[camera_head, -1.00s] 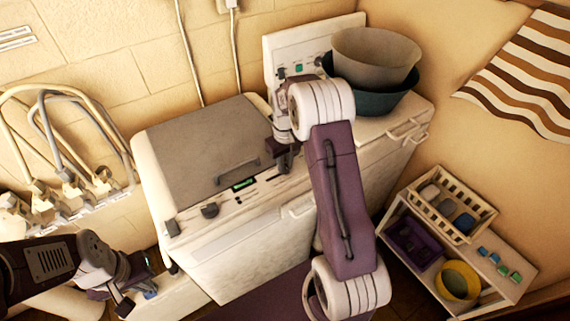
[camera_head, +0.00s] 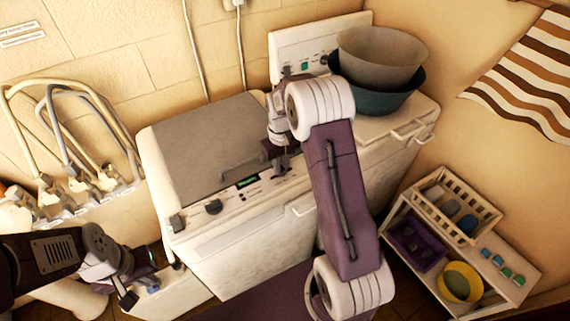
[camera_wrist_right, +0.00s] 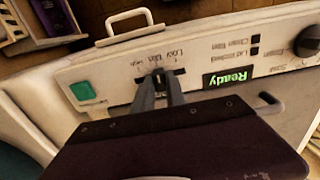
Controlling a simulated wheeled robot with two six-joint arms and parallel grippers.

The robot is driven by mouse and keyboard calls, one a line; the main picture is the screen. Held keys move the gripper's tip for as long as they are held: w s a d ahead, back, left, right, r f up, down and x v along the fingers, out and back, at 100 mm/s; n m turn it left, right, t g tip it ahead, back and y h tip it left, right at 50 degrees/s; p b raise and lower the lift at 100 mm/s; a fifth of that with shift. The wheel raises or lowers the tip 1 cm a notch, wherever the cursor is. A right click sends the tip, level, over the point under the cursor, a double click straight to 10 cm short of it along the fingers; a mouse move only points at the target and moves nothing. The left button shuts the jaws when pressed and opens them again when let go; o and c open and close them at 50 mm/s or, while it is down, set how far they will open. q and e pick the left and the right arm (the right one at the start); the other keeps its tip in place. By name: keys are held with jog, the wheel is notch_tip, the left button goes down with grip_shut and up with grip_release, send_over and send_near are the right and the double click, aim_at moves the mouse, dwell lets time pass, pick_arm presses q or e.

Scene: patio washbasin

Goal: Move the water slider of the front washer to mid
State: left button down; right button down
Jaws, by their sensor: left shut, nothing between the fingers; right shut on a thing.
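The front washer (camera_head: 240,262) is white with a grey lid (camera_head: 200,150). Its control panel has a knob (camera_head: 213,207) and a lit display (camera_head: 247,181), which reads "Ready" in the right wrist view (camera_wrist_right: 228,78). The water slider sits in a short slot (camera_wrist_right: 180,72) marked with low, middle and high labels, shown upside down. My right gripper (camera_wrist_right: 160,82) is shut on the slider's small tab, near the middle label. The fingers largely hide the tab, so its exact setting is hard to tell. My left gripper (camera_head: 140,288) is shut and empty, low at the left, away from the panel.
A green button (camera_wrist_right: 83,91) is on the panel beside the slot. A second machine behind carries stacked basins (camera_head: 375,60). A shelf (camera_head: 500,285) with a basket (camera_head: 455,205) and yellow bucket (camera_head: 460,281) stands right.

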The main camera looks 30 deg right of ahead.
jog(key=c, duration=1.4)
grip_release()
jog(key=shift+r, duration=0.1)
jog(key=shift+o, duration=0.2)
notch_tip(320, 180, up, 9)
jog(key=b, duration=0.1)
